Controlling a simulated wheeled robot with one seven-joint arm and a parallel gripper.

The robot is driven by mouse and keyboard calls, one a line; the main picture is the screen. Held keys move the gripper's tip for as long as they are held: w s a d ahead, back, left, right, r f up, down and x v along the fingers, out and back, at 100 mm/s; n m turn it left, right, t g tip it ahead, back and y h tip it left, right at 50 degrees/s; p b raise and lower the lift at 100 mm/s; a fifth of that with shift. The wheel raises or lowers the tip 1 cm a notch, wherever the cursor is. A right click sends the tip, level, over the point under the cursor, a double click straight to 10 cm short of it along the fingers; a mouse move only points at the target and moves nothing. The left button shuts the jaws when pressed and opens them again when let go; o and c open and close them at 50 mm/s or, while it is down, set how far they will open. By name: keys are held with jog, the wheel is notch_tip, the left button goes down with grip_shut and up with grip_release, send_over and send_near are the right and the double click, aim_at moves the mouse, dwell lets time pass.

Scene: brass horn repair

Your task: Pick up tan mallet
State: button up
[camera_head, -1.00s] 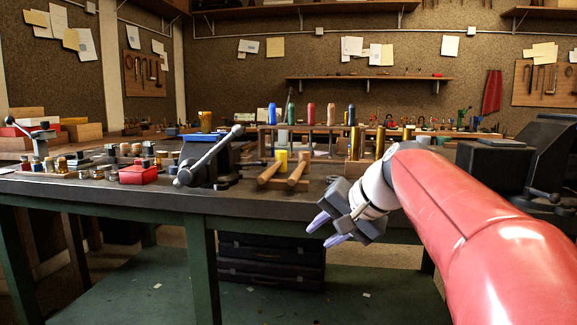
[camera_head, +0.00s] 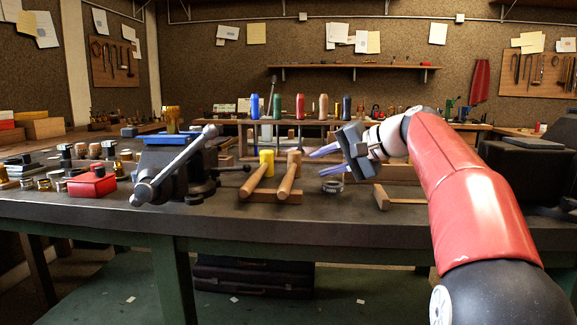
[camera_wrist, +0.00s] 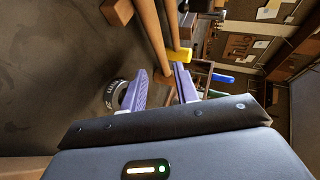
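The tan mallet (camera_head: 289,180) rests on a wooden support on the workbench, its head at the far end and its handle toward the bench front. A yellow-headed mallet (camera_head: 266,162) lies just left of it. My gripper (camera_head: 314,163) is open and empty, to the right of the tan head with its two purple fingers pointing left. In the wrist view the tan mallet (camera_wrist: 152,37) lies ahead of the spread fingers (camera_wrist: 158,70), with the yellow head (camera_wrist: 179,55) beyond. I cannot tell whether a finger touches the tan head.
A dark vise (camera_head: 178,170) stands left of the mallets. A small dark ring-shaped item (camera_head: 332,186) lies under my gripper. A rack (camera_head: 237,130) with coloured handles stands behind. A red box (camera_head: 92,184) sits left on the bench. The bench front (camera_head: 250,212) is clear.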

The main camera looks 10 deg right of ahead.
aim_at(294, 173)
jog(key=x, duration=0.7)
jog(key=shift+w+a+f, duration=0.1)
jog(key=shift+a+f, duration=0.1)
jog(key=shift+a, duration=0.15)
jog(key=shift+r, duration=0.1)
grip_shut()
